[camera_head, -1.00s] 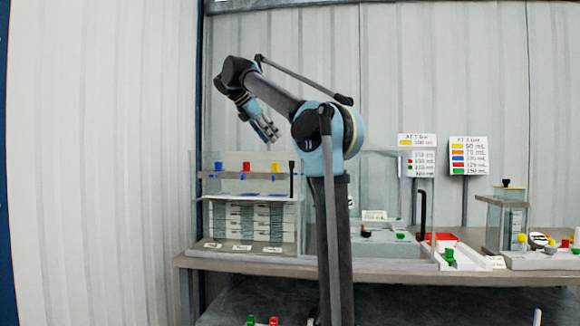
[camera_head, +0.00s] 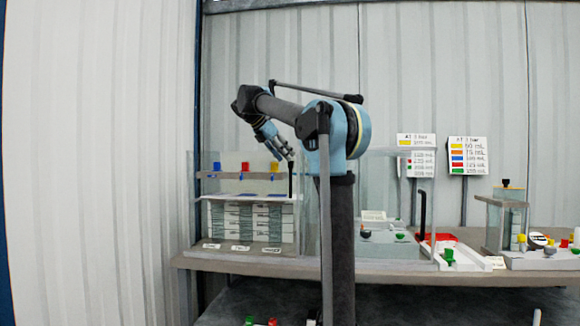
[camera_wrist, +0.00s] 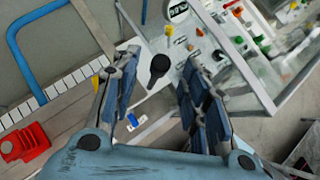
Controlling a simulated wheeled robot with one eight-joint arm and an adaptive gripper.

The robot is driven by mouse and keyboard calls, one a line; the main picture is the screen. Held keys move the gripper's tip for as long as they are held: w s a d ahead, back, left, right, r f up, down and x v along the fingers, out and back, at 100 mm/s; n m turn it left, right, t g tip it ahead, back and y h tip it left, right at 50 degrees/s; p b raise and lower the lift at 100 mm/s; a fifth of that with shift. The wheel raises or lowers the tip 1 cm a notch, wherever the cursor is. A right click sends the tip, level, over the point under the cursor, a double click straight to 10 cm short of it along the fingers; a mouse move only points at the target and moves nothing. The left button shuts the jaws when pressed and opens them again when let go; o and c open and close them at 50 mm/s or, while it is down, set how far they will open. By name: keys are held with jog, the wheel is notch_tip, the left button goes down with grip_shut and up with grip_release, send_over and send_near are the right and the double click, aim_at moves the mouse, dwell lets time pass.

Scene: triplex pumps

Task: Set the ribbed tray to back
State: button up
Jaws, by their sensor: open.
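A clear-walled unit at the left of the head view holds a white stack of ribbed, drawer-like layers (camera_head: 245,220); I cannot tell which part is the ribbed tray. A black upright handle (camera_head: 291,180) stands at the unit's right end. It also shows in the wrist view (camera_wrist: 159,68), between and beyond my fingers. My gripper (camera_head: 287,153) is open just above this handle, pointing down and right. In the wrist view my gripper (camera_wrist: 155,85) has its two fingers apart, with nothing visibly held. A white ribbed strip (camera_wrist: 60,88) shows at the left there.
Blue (camera_head: 217,166), red (camera_head: 246,168) and yellow (camera_head: 274,167) pieces stand along the unit's upper bar. A clear panel box (camera_head: 385,210) stands to its right on the bench (camera_head: 420,267). Another clear tank (camera_head: 503,220) and two label signs stand farther right.

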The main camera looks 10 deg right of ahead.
aim_at(291, 162)
jog(key=shift+x, duration=2.65)
grip_shut()
